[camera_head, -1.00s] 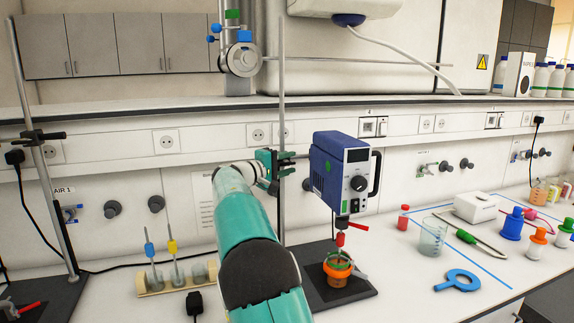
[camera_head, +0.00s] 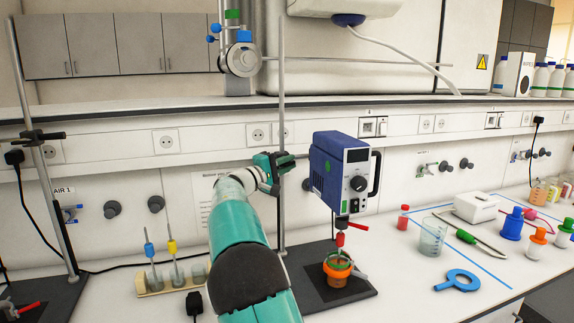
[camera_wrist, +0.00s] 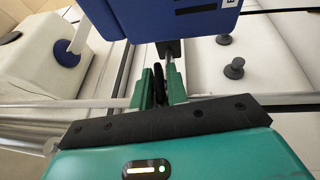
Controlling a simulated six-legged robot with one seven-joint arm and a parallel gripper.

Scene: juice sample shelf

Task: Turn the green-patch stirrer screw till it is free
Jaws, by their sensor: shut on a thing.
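The blue overhead stirrer (camera_head: 357,165) with a green patch on its side hangs on an upright metal rod (camera_head: 281,80). My gripper (camera_head: 284,166) is at the rod, at the clamp just left of the stirrer. In the wrist view, my gripper (camera_wrist: 160,90) has its green fingers shut on a dark screw (camera_wrist: 159,80), close under the blue stirrer housing (camera_wrist: 160,15). The fingers hide most of the screw, so I cannot tell how far its thread is engaged.
An orange-ringed vessel (camera_head: 337,268) stands on the black base plate (camera_head: 315,281) below the stirrer. A rack with stirring tools (camera_head: 172,278) stands to the left.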

